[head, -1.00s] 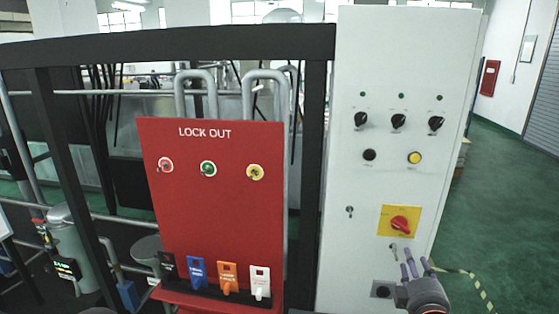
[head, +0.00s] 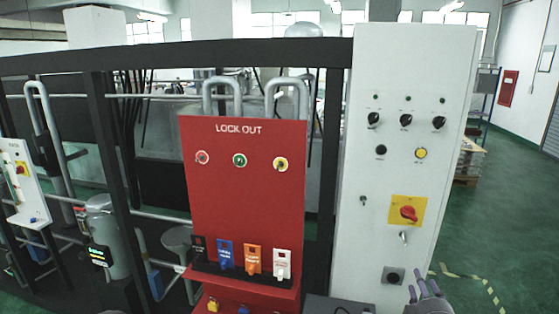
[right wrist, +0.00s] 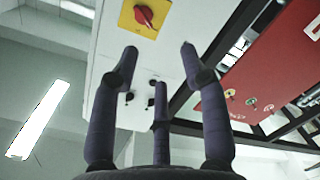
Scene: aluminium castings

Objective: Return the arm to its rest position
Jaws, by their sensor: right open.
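My right gripper (head: 424,284) is at the bottom right of the head view, low in front of the white control cabinet (head: 380,75). Its purple fingers point up and are spread open. In the right wrist view the open fingers (right wrist: 158,62) hold nothing between them. The red rotary switch (head: 408,212) on its yellow plate is above the gripper in the head view, and it also shows beyond the fingertips in the right wrist view (right wrist: 144,15). The fingers appear apart from the cabinet. Most of the right arm is out of view. My left gripper is not in view.
A red lockout board (head: 245,140) stands left of the cabinet, with several coloured tags along its lower ledge. Black frame posts and pipes run behind it. Green floor (head: 480,225) is open to the right of the cabinet, with striped tape on it.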

